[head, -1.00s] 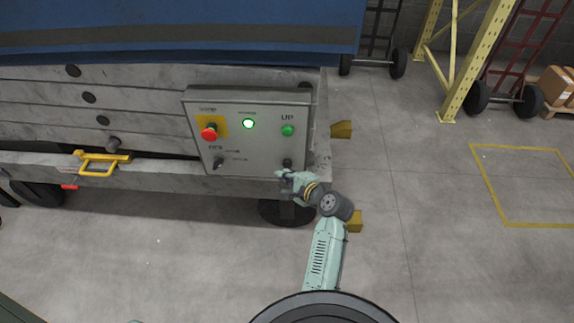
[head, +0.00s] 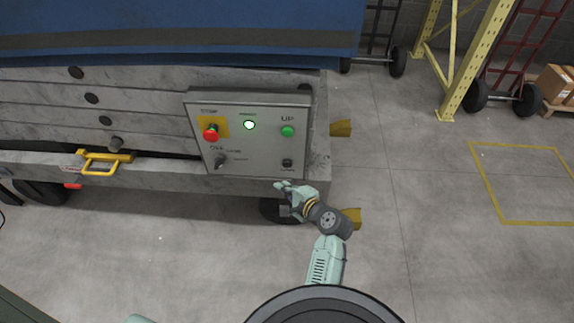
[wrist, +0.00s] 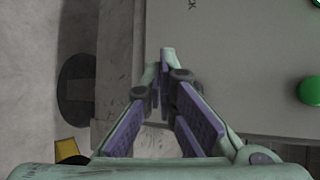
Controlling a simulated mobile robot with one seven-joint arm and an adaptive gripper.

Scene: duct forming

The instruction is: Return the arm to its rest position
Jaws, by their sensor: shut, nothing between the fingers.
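My gripper (head: 282,186) is at the lower edge of the grey control panel (head: 247,173), just below its black button (head: 287,163), in the head view. In the wrist view my gripper (wrist: 165,56) has its fingertips together, with nothing between them. The panel (wrist: 235,60) fills the upper right there, with part of the green UP button (wrist: 309,91) at the right edge. I cannot tell from these views whether the fingertips touch the panel.
The panel also carries a red stop button (head: 211,133), a lit green lamp (head: 249,125) and a selector switch (head: 219,161). A yellow handle (head: 100,164) is on the lift's side. The floor (head: 430,260) to the right is clear.

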